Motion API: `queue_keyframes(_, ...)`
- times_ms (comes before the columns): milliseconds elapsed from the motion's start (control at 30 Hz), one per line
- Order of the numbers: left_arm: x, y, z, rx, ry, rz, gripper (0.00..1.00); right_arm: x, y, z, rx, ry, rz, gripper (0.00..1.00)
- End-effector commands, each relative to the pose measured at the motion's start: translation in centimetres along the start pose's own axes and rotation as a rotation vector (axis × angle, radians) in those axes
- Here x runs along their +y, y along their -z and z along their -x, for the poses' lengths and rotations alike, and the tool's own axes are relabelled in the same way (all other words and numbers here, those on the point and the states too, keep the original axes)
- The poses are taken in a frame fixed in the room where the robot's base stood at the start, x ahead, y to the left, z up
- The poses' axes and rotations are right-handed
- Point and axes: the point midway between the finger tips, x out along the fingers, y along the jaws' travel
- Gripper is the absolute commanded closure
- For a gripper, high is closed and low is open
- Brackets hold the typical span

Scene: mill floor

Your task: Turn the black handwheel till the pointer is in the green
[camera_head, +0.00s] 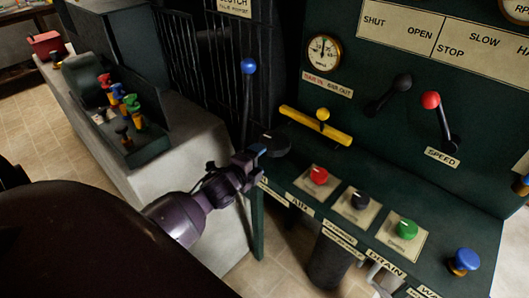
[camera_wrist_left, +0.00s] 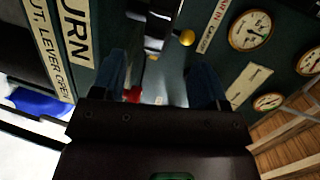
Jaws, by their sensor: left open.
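A dark disc, which looks like the black handwheel (camera_head: 270,144), lies flat at the left end of the green console. My left gripper (camera_head: 256,157) is open and close beside its near left edge; I cannot tell whether they touch. In the left wrist view the two blue-grey fingers (camera_wrist_left: 162,88) stand apart with nothing clearly between them. A round white gauge (camera_head: 323,50) in a brass rim is on the upright panel behind. Its coloured band and pointer are too small to read surely. Several gauges, one of them large (camera_wrist_left: 250,30), show in the left wrist view.
A blue-topped lever (camera_head: 248,68) rises just behind the disc, and a yellow bar (camera_head: 316,125) crosses to its right. Red (camera_head: 319,176), black (camera_head: 360,199) and green (camera_head: 406,228) knobs line the console. A pale bench (camera_head: 170,150) stands left.

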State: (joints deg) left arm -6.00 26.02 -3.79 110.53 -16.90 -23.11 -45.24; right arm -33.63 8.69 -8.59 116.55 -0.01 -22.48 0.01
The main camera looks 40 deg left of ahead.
Motion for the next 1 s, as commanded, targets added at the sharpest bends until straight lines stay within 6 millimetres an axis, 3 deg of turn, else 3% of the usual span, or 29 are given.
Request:
queue_keyframes(100, 0.0, 0.0, 1.6, -0.001, 0.0, 0.0, 0.33, -0.1, 0.4, 0.1, 0.006, -0.001, -0.007, 0.31)
queue_keyframes(300, 0.0, 0.0, 2.9, 0.0, 0.001, 0.0, 0.33, -0.3, 0.8, 0.0, 0.014, -0.001, -0.015, 0.31)
queue_keyframes(1000, 0.0, 0.0, 3.0, 0.0, 0.0, 0.021, 0.33, 0.0, 0.7, 0.0, 0.012, 0.0, 0.001, 0.31)
